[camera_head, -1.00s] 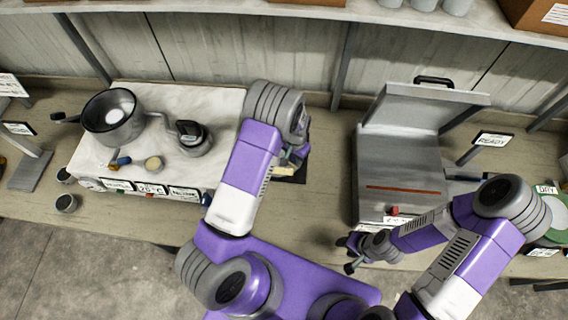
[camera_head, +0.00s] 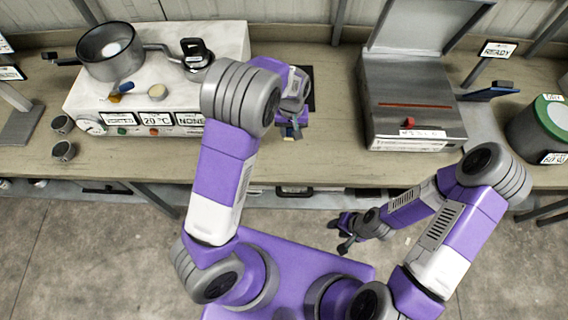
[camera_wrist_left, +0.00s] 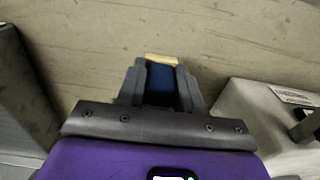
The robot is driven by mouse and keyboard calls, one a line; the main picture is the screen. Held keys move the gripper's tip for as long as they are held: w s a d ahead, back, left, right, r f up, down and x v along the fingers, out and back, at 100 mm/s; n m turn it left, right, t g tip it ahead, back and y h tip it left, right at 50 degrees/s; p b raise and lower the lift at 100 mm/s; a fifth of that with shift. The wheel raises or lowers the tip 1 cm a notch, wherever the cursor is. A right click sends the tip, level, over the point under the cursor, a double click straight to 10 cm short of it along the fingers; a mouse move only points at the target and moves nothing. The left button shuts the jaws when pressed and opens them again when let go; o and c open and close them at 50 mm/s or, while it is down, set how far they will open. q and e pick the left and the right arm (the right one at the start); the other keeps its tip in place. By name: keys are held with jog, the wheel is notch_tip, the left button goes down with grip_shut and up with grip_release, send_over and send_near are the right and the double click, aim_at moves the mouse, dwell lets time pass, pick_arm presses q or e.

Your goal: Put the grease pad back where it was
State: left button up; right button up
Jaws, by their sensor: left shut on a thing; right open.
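My left gripper (camera_head: 292,124) is over the bench, between the white heater box and the grey press. In the left wrist view my left gripper (camera_wrist_left: 162,80) is shut on a small blue thing with a cream-yellow edge (camera_wrist_left: 161,60), which looks like the grease pad. Its blue and yellow end shows below the fingers in the head view (camera_head: 292,133). Most of it is hidden by the fingers. A dark mat (camera_head: 309,98) lies behind the gripper, partly hidden by the arm. My right gripper (camera_head: 346,232) is open and empty, low in front of the bench.
The grey press (camera_head: 410,95) stands open at right. A green-lidded can (camera_head: 545,125) is far right.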

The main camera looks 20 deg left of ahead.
pick_arm(q)
jog(key=f, duration=0.5)
jog(key=shift+w+f, duration=0.2)
jog(key=shift+f, duration=0.2)
jog(key=shift+s+f, duration=0.1)
jog(key=shift+f, duration=0.45)
jog(key=shift+f+b, duration=0.35)
jog(key=shift+f, duration=1.2)
jog(key=shift+f, duration=0.15)
jog(key=o, duration=0.9)
jog(key=shift+o, duration=0.2)
